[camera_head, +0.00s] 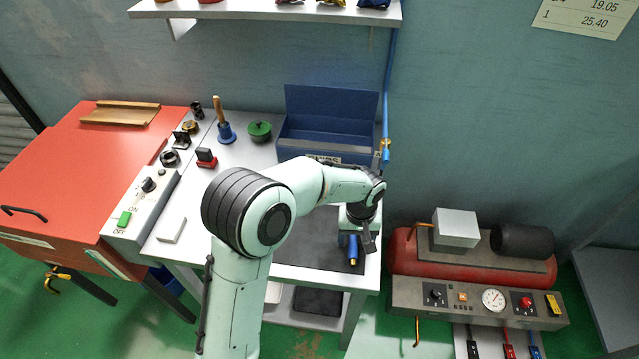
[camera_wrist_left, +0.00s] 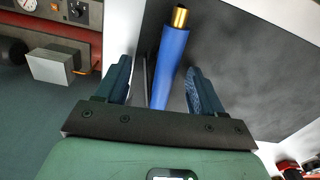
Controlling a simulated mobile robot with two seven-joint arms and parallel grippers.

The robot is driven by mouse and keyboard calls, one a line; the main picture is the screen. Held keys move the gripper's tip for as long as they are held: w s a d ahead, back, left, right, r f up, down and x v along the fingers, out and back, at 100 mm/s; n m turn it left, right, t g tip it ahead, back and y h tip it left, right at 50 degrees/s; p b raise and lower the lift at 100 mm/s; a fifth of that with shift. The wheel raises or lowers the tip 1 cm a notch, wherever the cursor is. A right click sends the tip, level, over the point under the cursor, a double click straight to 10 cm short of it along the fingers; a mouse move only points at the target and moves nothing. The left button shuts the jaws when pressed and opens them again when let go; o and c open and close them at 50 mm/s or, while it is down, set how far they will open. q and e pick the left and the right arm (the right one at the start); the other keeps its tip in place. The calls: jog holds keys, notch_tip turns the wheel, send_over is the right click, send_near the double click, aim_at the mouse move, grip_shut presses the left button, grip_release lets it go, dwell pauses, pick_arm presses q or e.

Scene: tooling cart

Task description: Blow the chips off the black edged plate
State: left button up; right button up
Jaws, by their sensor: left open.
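My left gripper (camera_head: 357,242) is over the right part of the cart top, fingers pointing down. It is open in the left wrist view (camera_wrist_left: 158,78), its two fingers on either side of a slim blue tool with a brass tip (camera_wrist_left: 171,50). The tool also shows in the head view (camera_head: 352,249). A gap shows beside the tool, so I see no grip on it. A dark grey flat sheet (camera_head: 315,252) lies beneath, partly hidden by my arm. I cannot tell whether it is the black edged plate, and I make out no chips. My right gripper is not in view.
A blue open box (camera_head: 326,151) stands at the back of the cart. A brush (camera_head: 226,132), a green lidded pot (camera_head: 259,131) and small fixtures stand left of it. A red compressor with a gauge panel (camera_head: 480,302) is at right. A blue hose (camera_head: 388,100) runs down the wall.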

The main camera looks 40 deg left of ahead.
pick_arm(q)
jog(key=c, duration=0.7)
jog(key=shift+r, duration=0.1)
jog(key=shift+w+r+p, duration=0.1)
jog(key=shift+r+p, duration=0.75)
jog(key=shift+r, duration=0.7)
jog(key=shift+r+p, duration=1.15)
jog(key=shift+r, duration=1.3)
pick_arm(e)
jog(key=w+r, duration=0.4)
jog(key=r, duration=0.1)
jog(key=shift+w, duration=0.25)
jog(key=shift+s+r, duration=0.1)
